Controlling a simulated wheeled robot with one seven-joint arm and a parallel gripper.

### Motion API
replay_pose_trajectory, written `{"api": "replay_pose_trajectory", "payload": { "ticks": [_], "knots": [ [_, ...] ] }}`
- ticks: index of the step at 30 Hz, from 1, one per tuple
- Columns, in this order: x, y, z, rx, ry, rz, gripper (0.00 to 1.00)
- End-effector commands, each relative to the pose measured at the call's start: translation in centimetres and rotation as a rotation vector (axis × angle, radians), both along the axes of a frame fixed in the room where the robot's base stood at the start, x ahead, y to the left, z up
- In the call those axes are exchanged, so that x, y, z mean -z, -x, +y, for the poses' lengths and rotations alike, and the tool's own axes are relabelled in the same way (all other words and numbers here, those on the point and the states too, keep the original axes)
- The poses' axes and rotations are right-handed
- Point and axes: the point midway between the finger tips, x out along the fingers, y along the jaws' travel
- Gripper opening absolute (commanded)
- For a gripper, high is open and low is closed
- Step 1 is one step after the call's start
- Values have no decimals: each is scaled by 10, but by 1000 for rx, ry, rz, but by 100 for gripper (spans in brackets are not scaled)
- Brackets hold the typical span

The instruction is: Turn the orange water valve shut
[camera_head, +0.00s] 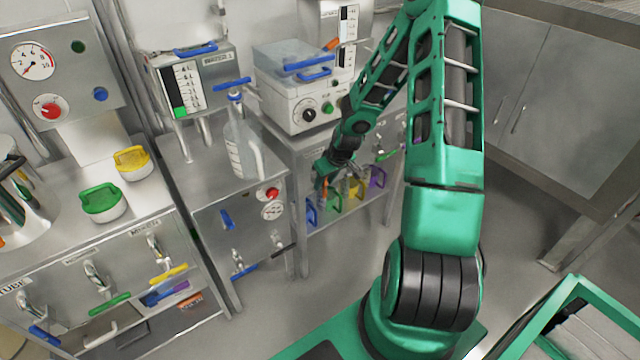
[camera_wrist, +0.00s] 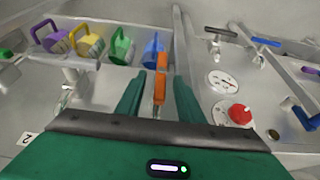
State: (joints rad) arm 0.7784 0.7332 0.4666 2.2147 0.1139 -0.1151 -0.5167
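The orange valve handle (camera_wrist: 160,85) is a narrow bar that shows in the wrist view between my two fingers. My gripper (camera_wrist: 160,92) is open, with one green finger on each side of the handle and a visible gap to each. The handle does not look gripped. In the head view my gripper (camera_head: 322,182) is low at the front of the middle bench, and a small bit of orange shows there. The arm and gripper hide most of the valve in that view. The valve's pipe and body are not clear.
Blue (camera_wrist: 153,50), green (camera_wrist: 120,46), yellow (camera_wrist: 90,44) and purple (camera_wrist: 50,36) handled items stand behind the valve. A red knob (camera_wrist: 239,114) and a dial (camera_wrist: 222,82) are on the panel at the right. A metal tap (camera_wrist: 66,98) is at the left. Open floor (camera_head: 340,265) lies before the benches.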

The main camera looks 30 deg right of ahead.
Motion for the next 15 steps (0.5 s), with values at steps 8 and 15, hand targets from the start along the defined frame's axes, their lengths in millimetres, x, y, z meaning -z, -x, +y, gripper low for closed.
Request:
{"api": "replay_pose_trajectory", "payload": {
  "ticks": [8,15],
  "knots": [
    [0,0,0,0,0,0,0],
    [0,0,5,-3,-26,0,0]
  ]
}}
